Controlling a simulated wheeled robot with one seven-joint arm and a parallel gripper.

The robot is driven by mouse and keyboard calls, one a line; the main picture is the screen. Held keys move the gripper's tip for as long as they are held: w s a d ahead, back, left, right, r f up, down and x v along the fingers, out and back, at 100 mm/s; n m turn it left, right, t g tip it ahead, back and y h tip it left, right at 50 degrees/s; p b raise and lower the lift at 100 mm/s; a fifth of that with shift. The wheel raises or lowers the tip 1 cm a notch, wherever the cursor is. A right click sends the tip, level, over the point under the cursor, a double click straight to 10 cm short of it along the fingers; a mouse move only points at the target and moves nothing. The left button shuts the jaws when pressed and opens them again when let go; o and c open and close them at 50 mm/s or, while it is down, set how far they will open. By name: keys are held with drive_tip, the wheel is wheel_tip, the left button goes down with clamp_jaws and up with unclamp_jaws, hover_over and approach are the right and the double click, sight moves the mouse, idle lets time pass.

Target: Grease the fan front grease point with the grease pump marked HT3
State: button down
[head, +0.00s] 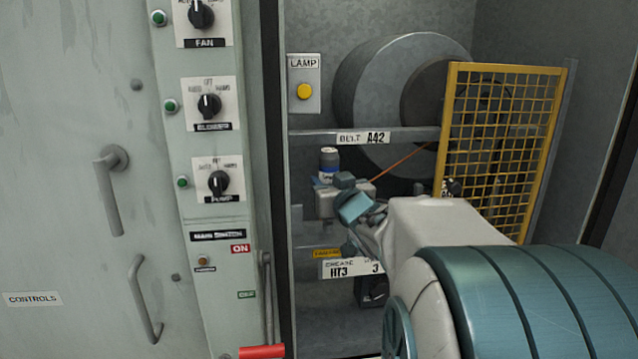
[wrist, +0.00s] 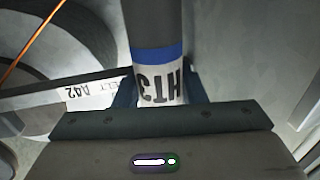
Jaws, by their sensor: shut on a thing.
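The grease pump (head: 328,160) is a dark cylinder with a pale top and a blue band, standing roughly upright in the cabinet opening. In the wrist view the pump (wrist: 157,55) shows a white label reading HT3, upside down. The grease point itself cannot be made out; my arm covers part of this area.
A yellow mesh guard (head: 505,145) stands at the right of the opening, before the large grey wheel (head: 375,85). A crossbar (head: 315,137) labelled BELT A42 runs above the pump. An orange belt (head: 400,161) slants behind. The control panel (head: 215,140) with knobs is left.

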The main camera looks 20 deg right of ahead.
sight(329, 150)
drive_tip(key=shift+f+b, duration=0.3)
drive_tip(key=shift+f, duration=0.2)
drive_tip(key=shift+r, duration=0.25)
drive_tip(key=shift+r+p, duration=0.5)
drive_tip(key=shift+p, duration=0.15)
drive_tip(key=shift+f+b, duration=0.75)
drive_tip(key=shift+r, duration=0.15)
drive_tip(key=shift+r+p, duration=3.7)
drive_tip(key=shift+r, duration=0.55)
